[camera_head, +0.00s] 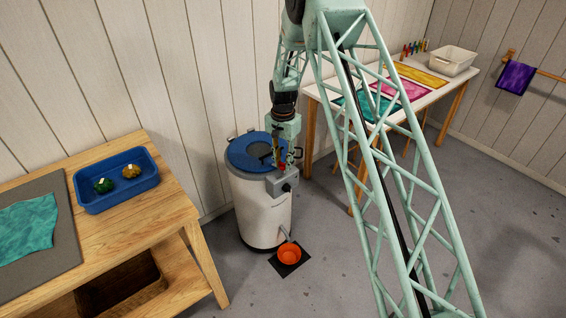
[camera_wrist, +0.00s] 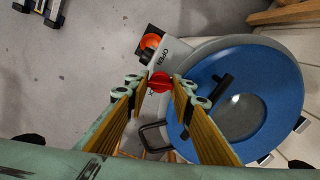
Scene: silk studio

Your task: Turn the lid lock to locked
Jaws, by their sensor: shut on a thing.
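The white drum-shaped machine (camera_head: 265,205) stands on the floor with a round blue lid (camera_head: 238,150). In the wrist view the blue lid (camera_wrist: 283,90) has a clear centre and a black bar handle. The lid lock is a red knob (camera_wrist: 160,82) on a grey housing beside the lid; "OPEN" is printed on one side and partly covered letters on the other. My gripper (camera_wrist: 160,88) is over the housing with its two fingers closed on the red knob. The knob's exact pointing direction is hard to tell. In the head view my gripper (camera_head: 281,165) partly hides the knob.
An orange bowl (camera_head: 289,254) sits on a black mat under the machine's spout. A wooden table (camera_head: 168,197) with a blue tray (camera_head: 82,200) stands at left. A table with coloured cloths (camera_head: 402,88) is behind at right. Grey floor is open at right.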

